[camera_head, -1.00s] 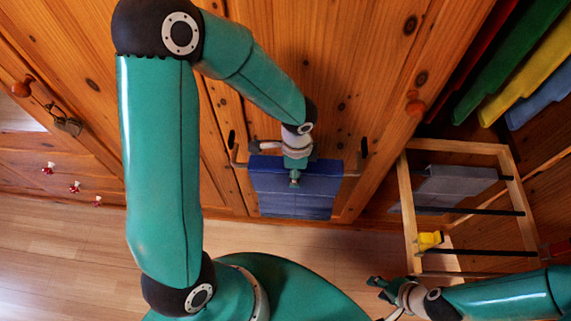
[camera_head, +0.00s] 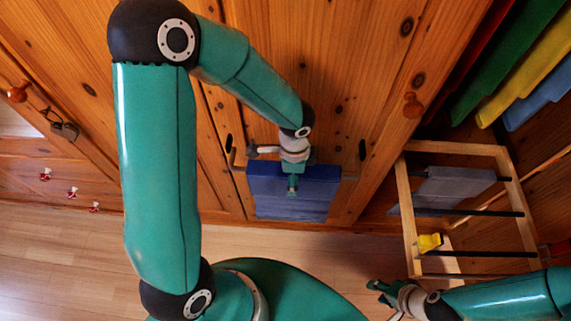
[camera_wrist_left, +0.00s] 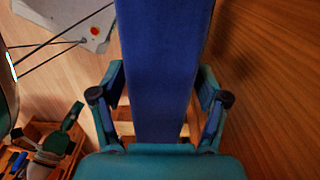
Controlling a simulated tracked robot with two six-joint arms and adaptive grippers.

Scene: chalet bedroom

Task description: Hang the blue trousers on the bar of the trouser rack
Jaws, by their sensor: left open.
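The blue trousers (camera_head: 292,200) hang folded over a bar on the wooden cabinet door in the head view. My left gripper (camera_head: 292,186) is in front of their upper part. In the left wrist view the blue trousers (camera_wrist_left: 165,70) run between the spread fingers of my left gripper (camera_wrist_left: 163,100), with a gap on each side. The trouser rack (camera_head: 408,205) is a wooden frame with several dark bars at the right. Grey trousers (camera_head: 455,187) hang on its far bar; the nearer bars look bare. My right gripper (camera_head: 385,293) is open and empty beside the rack's near left corner.
A yellow object (camera_head: 429,242) sits on the rack's left side. Green (camera_head: 505,60), yellow (camera_head: 528,68) and blue (camera_head: 540,98) hanging clothes are above the rack.

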